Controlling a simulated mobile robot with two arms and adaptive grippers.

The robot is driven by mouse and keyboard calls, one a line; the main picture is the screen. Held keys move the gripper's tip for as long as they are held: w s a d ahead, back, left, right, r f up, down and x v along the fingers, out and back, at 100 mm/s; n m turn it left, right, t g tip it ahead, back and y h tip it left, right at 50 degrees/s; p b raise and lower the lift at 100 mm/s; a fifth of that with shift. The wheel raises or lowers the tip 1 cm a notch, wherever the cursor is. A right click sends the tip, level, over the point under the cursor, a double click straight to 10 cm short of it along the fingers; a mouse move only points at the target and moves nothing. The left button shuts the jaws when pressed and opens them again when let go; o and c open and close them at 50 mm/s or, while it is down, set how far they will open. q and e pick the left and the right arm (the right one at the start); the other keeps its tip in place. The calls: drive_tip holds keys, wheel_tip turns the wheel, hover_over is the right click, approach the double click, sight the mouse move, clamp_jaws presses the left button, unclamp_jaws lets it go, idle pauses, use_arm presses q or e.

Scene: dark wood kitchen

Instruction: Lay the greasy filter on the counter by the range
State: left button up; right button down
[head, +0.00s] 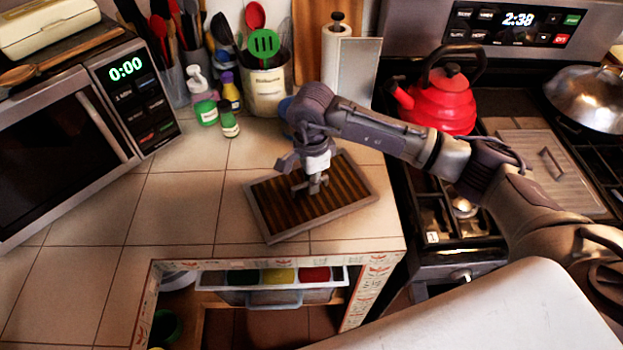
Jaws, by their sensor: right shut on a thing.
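The greasy filter (345,200) is a flat rectangular panel with a grey metal frame and brown, dark-striped slats. It lies on or just over the tiled counter (205,190), near the counter's right corner and left of the range (450,262); I cannot tell whether it fully touches the tiles. My right gripper (312,186) reaches in from the right, over the range, and is shut on the filter near its middle. The gripper hides a small part of the slats. My left gripper is not in view.
A microwave (60,140) stands at the left. Bottles (202,97) and a utensil crock (266,90) stand behind the filter. A red kettle (440,103) and a domed lid (588,97) sit on the range. An open drawer (270,280) shows below the counter edge. Tiles left of the filter are clear.

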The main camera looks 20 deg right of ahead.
drive_tip(key=shift+f, duration=0.2)
drive_tip(key=c, duration=1.3)
unclamp_jaws()
drive_tip(key=shift+r, duration=0.1)
drive_tip(key=shift+o, duration=0.2)
drive_tip(key=shift+r, duration=0.2)
drive_tip(key=shift+w+r, duration=0.1)
drive_tip(key=shift+r, duration=0.2)
wheel_tip(320, 180, up, 11)
drive_tip(key=b, duration=0.3)
drive_tip(key=shift+r, duration=0.15)
